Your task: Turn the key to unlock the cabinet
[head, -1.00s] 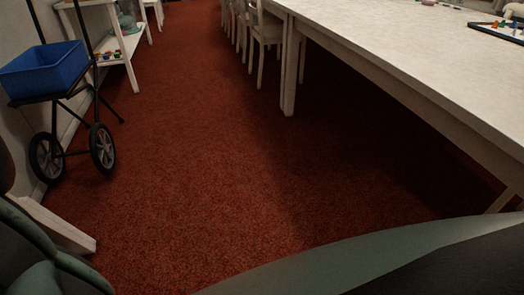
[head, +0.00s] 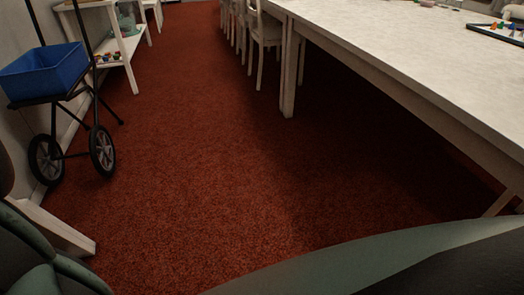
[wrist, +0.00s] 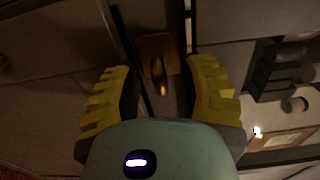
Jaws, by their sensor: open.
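In the wrist view, my gripper (wrist: 159,67) has two yellow ribbed fingers spread wide apart. A small brass-coloured piece (wrist: 157,76), which looks like the key, shows in the gap between the fingers, in front of a brownish plate. It shows no contact with either finger. The pale panels (wrist: 60,105) around it look like the cabinet front, with dark seams between them. The picture is dark, so the key's exact angle and its fit in the lock cannot be told. The head view shows neither the key nor my gripper.
In the head view, a long white table (head: 400,50) with chairs (head: 262,35) stands on the right. A cart with a blue bin (head: 45,72) and a white shelf (head: 122,50) stand at left. Red carpet (head: 190,130) lies clear between. Dark fittings (wrist: 285,70) show right in the wrist view.

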